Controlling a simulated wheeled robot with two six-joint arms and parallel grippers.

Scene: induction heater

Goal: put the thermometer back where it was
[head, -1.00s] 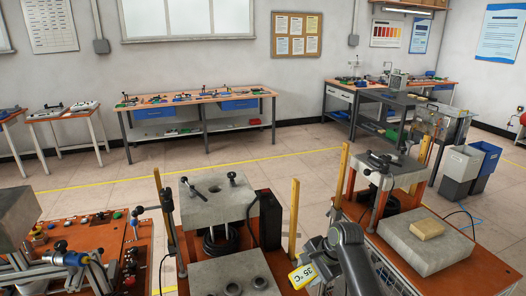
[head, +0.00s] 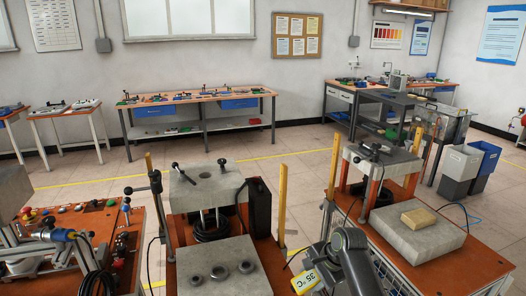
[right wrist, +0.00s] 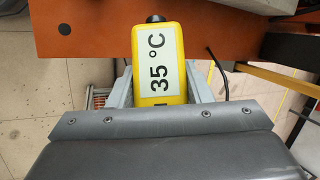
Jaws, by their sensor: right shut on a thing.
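The thermometer (head: 305,282) is yellow with a pale display reading 35 °C. It is at the bottom of the head view, right of centre, in front of the gap between two orange-topped stations. My right gripper (head: 318,272) is shut on it. In the right wrist view the thermometer (right wrist: 158,62) sits between the two grey fingers, its dark tip pointing away over an orange-brown surface (right wrist: 80,25). I cannot tell whether it touches that surface. My left gripper is not in view.
The middle station has a grey upper block (head: 207,188), a lower block (head: 218,270) and upright yellow posts (head: 282,205). The right station carries a grey slab (head: 425,243) with a tan block (head: 418,217). A left bench (head: 60,215) holds tools. Open floor lies behind.

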